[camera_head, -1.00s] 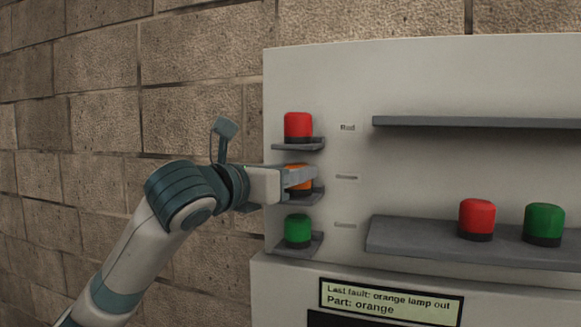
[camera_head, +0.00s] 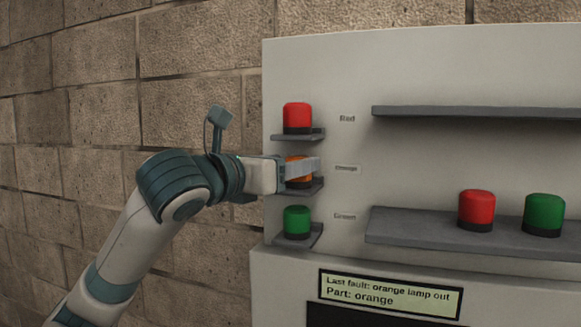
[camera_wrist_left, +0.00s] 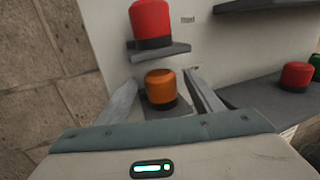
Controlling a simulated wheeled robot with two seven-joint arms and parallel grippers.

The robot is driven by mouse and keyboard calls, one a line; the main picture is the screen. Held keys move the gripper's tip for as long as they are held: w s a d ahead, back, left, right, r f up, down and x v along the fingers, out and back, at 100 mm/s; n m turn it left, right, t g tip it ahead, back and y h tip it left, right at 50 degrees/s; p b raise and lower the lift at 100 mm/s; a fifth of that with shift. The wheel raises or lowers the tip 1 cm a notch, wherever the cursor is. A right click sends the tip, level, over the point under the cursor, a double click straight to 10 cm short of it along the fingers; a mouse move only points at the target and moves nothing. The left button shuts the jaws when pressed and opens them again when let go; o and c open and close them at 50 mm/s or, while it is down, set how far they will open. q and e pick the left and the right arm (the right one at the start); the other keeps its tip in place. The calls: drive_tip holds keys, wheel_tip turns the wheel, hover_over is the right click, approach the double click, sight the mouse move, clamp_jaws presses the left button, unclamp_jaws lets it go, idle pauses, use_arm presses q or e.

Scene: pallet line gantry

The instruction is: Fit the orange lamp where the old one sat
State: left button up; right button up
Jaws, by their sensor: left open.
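The orange lamp (camera_head: 297,180) stands upright on the middle small shelf (camera_head: 316,186), beside the "Orange" label. My left gripper (camera_head: 303,167) is at this shelf and partly hides the lamp in the head view. In the left wrist view the orange lamp (camera_wrist_left: 160,88) stands between the two fingers of my open left gripper (camera_wrist_left: 158,92), with gaps at its sides. A red lamp (camera_head: 297,117) stands on the small shelf above, and a green lamp (camera_head: 297,221) on the one below. My right gripper is not in view.
A long lower shelf (camera_head: 400,229) at the right holds a spare red lamp (camera_head: 476,208) and a spare green lamp (camera_head: 544,213). The long upper shelf (camera_head: 470,112) looks bare. A display (camera_head: 390,294) reads "Last fault: orange lamp out, Part: orange". A block wall (camera_head: 80,90) is at the left.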

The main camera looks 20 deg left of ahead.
use_arm(q)
drive_tip(key=b+v, duration=0.5)
drive_tip(key=v, duration=0.6)
idle(0.6)
